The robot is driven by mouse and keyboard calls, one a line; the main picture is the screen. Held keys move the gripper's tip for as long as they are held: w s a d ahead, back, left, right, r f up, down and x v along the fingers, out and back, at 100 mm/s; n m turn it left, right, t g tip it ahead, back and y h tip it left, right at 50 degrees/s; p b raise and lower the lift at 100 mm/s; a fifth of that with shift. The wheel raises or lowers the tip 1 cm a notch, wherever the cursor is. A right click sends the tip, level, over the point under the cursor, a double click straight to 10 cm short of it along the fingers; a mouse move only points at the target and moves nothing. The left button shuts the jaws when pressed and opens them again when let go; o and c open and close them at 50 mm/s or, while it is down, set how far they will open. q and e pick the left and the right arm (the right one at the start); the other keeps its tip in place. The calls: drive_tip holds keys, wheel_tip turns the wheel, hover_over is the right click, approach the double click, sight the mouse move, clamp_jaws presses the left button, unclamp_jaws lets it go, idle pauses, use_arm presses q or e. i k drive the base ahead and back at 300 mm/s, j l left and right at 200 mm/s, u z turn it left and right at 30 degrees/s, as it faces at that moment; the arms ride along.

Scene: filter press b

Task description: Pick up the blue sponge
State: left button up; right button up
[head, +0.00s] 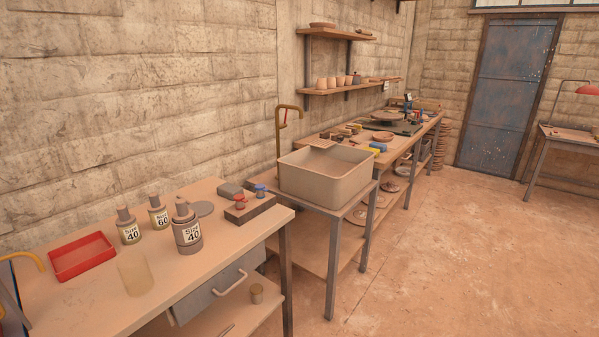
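A small blue block (379,146) that looks like the blue sponge lies on the far wooden workbench (410,138), just behind the right back corner of the sink basin. A yellow piece (373,151) lies right beside it, partly hidden by the basin rim. The blue block is small and far off, so its texture cannot be made out. Neither of my grippers shows in the head view.
A deep beige basin (325,180) stands on a metal-legged table before the far bench. The near table (120,300) holds bottles (187,232), a red tray (82,256) and a block with red and blue knobs (250,207). The floor (450,260) at right is clear.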

sight(383, 147)
drive_tip(key=i+j+z, duration=0.1)
drive_tip(key=i+z, duration=0.15)
drive_tip(key=i, duration=0.2)
drive_tip(key=i+j+z, duration=0.3)
drive_tip(key=i, duration=0.15)
drive_tip(key=i+j+z, duration=0.25)
drive_tip(key=i, duration=0.2)
